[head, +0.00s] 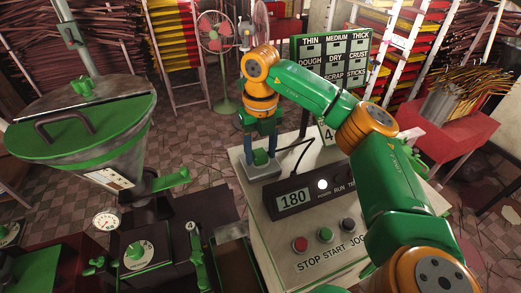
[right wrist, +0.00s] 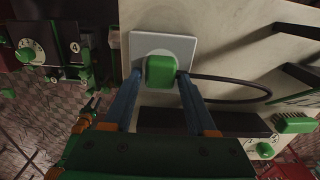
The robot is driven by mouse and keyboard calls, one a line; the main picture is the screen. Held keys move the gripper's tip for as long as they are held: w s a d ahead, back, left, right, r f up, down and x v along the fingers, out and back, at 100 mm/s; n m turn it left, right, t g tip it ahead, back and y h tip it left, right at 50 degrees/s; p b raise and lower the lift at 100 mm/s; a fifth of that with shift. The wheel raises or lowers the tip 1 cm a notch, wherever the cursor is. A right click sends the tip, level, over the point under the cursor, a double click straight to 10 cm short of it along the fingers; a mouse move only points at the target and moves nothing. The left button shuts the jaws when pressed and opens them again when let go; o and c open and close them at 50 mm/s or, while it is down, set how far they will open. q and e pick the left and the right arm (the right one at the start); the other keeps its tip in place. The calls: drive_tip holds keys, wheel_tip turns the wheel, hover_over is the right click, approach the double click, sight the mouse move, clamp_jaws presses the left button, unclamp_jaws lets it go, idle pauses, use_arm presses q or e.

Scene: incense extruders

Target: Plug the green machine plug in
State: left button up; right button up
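The green plug (head: 261,157) sits at the grey socket box (head: 265,172) on the light-topped console. In the right wrist view the plug (right wrist: 160,70) is over a round socket on a pale square plate (right wrist: 178,44); how deep it sits I cannot tell. A black cable (right wrist: 235,82) runs from it to the right. My right gripper (head: 262,145) points down at the plug. In the right wrist view its blue fingers (right wrist: 160,76) stand on either side of the plug, with small gaps visible. The gripper looks open. My left gripper is not in view.
A black display reading 180 (head: 293,199) lies just right of the socket box. Red, green and black buttons (head: 325,235) are in front of it. A green-lidded hopper (head: 85,125) stands at the left, and a sign board (head: 332,60) behind.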

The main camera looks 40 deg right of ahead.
drive_tip(key=shift+o, duration=1)
wheel_tip(320, 180, up, 7)
drive_tip(key=shift+r, duration=0.1)
